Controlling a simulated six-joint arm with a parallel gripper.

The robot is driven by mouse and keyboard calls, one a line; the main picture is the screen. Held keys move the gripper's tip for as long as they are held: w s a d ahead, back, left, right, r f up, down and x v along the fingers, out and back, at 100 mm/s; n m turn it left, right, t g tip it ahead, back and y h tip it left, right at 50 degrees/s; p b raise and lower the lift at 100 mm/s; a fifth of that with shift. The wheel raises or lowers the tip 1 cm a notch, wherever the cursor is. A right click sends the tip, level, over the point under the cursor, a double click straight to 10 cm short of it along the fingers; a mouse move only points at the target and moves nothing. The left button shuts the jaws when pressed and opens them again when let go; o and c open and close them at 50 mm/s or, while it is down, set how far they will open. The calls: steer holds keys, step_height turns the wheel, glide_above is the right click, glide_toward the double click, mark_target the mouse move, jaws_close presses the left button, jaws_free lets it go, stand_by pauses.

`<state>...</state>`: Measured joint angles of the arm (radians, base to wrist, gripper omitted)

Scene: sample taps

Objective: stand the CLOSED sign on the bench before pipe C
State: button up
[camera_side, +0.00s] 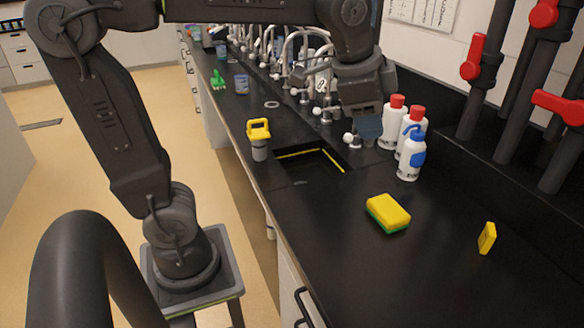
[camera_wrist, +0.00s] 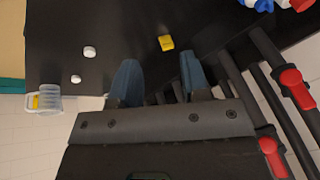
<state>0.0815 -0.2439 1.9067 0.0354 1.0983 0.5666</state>
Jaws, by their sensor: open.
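A small yellow plate, which looks like the CLOSED sign (camera_side: 487,238), stands upright on the black bench at the right in the side view. Its lettering cannot be read. A small yellow piece (camera_wrist: 166,43) lies ahead of my fingers in the wrist view; I cannot tell whether it is the same one. My gripper (camera_side: 368,127) is above the bench near the white bottles in the side view, well away from the sign. In the wrist view my gripper (camera_wrist: 159,72) has its two blue fingers apart with nothing between them. No letter shows on the dark pipes (camera_side: 485,75), so pipe C cannot be told.
Red valve handles (camera_side: 473,57) sit on the pipes. White bottles (camera_side: 409,155) stand by the back. A yellow-green sponge (camera_side: 388,213) and a yellow-handled cup (camera_side: 259,140) are on the bench, beside a sunken sink (camera_side: 345,171). The bench front right is clear.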

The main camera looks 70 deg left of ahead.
steer(key=s+a+f+n, duration=0.1)
steer(key=s+f+n, duration=0.2)
steer(key=s, duration=0.3)
steer(key=s+a+f+n+t, duration=0.1)
steer(key=s+f+n, duration=0.3)
steer(key=s+f, duration=0.1)
steer(key=shift+s+f+n, duration=0.15)
steer(key=shift+s+n, duration=0.15)
steer(key=shift+s, duration=0.55)
